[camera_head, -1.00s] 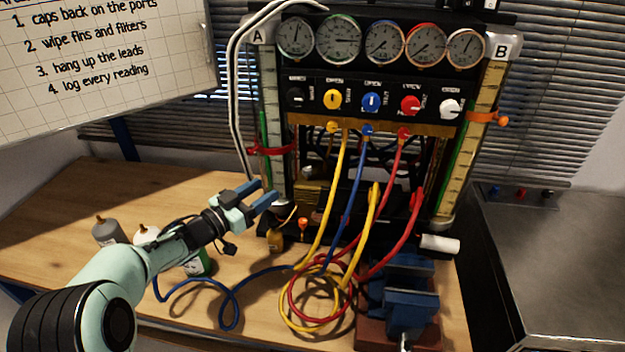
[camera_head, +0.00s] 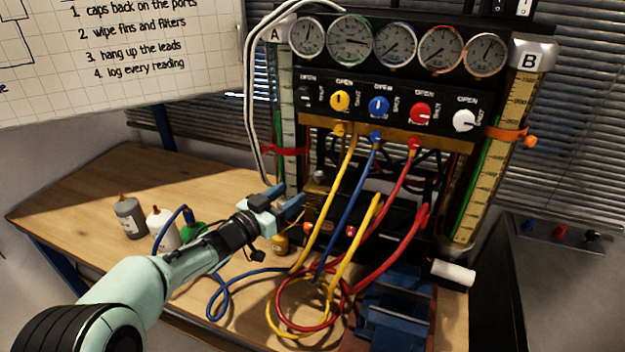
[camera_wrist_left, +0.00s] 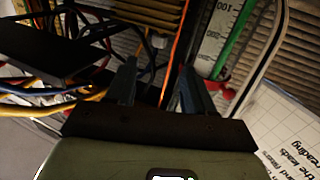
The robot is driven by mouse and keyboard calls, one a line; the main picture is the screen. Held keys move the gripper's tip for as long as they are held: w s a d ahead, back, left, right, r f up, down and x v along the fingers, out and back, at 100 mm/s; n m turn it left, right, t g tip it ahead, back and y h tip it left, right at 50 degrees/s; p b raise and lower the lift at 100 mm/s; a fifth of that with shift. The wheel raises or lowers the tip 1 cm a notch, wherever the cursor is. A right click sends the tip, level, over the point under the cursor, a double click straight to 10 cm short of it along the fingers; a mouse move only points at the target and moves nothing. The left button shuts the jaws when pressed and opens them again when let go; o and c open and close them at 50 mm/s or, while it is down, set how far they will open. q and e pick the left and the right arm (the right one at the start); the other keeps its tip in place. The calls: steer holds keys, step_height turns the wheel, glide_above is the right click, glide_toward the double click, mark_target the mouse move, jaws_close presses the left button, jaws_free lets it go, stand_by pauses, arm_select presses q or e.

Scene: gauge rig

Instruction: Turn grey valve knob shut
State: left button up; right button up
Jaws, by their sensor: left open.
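A small grey knob (camera_head: 318,176) shows low on the rig, just beyond my left fingertips. I cannot tell for sure that it is the valve knob, nor how far it is turned. In the left wrist view a small grey round part (camera_wrist_left: 158,42) shows beyond the fingertips. My left gripper (camera_head: 292,194) is open and empty, reaching toward the lower left of the rig. Its two fingers also show apart in the left wrist view (camera_wrist_left: 158,68). My right gripper is not in view.
The gauge panel (camera_head: 390,85) carries a row of dark, yellow, blue, red and white knobs. Yellow, blue and red hoses (camera_head: 348,190) hang and coil before it. Bottles (camera_head: 130,217) stand left of my arm. A blue vise (camera_head: 398,315) is at front right. The left bench (camera_head: 85,195) is clear.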

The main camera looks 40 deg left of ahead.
mark_target(315, 176)
arm_select(q)
steer(key=w, duration=0.9)
steer(key=shift+w+d, duration=0.1)
steer(key=shift+w, duration=0.1)
jaws_close()
